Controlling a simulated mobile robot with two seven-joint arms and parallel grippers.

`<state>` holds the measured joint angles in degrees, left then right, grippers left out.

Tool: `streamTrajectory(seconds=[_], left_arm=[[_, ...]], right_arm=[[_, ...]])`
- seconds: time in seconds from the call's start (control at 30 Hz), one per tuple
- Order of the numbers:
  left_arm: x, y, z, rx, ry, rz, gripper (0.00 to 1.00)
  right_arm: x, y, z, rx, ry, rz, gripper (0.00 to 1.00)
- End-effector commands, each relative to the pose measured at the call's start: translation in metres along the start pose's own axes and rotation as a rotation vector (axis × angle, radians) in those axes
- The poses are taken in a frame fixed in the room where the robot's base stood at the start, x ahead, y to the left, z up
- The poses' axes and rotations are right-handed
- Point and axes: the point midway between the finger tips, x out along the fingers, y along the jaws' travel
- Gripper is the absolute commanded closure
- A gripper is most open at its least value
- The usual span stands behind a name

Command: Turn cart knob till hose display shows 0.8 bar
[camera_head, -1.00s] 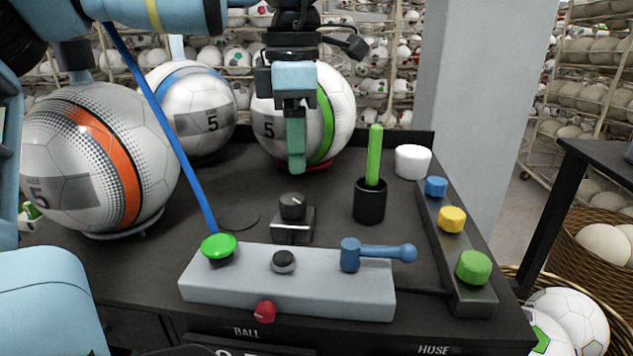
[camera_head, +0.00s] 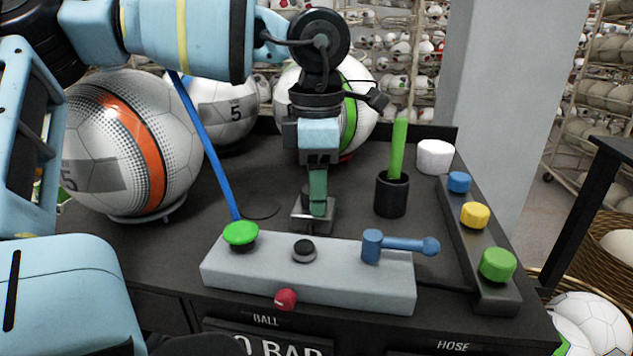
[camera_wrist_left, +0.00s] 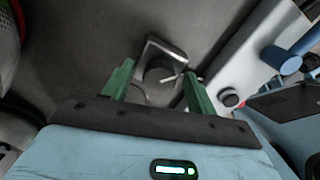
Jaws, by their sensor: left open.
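The cart knob (camera_head: 305,197) is a black knob on a small square metal base (camera_head: 299,216) on the dark cart top. My left gripper (camera_head: 317,208) points down at it and partly hides it. In the left wrist view the knob (camera_wrist_left: 159,72) with its pale pointer line lies between the two green fingertips, which are open. I cannot tell whether a finger touches it. The label HOSE (camera_head: 453,345) is at the bottom edge, and its display is cut off. Under the label BALL (camera_head: 266,320), a cut-off display (camera_head: 290,346) reads "0 BAR". My right gripper is not in view.
A grey block (camera_head: 330,282) with a green button (camera_head: 241,234), a black knob (camera_head: 304,249) and a blue lever (camera_head: 400,244) stands in front. A black cup (camera_head: 392,196) holds a green stick. Coloured knobs line the right, and balls (camera_head: 128,140) stand behind.

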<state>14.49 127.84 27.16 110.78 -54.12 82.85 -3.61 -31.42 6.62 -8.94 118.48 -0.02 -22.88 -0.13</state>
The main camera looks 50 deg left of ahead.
Motion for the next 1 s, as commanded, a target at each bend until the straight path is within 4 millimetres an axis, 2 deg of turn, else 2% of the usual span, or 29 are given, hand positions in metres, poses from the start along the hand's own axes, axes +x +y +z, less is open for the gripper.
streamTrajectory(seconds=[0.1,0.43,0.77,1.0], left_arm=[[-0.0001,0.0,-0.0001,0.0,0.0,0.0,0.43],[-0.0003,0.0001,-0.0001,0.0,0.0,0.0,0.86],[-0.0002,0.0004,0.0,-0.043,0.0,0.001,0.87],[0.0004,0.0012,-0.0002,-0.186,0.002,0.002,0.87]], right_arm=[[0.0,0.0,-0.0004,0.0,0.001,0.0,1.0],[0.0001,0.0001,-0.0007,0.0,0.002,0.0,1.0],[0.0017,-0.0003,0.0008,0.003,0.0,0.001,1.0],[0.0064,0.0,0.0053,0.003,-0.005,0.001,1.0]])
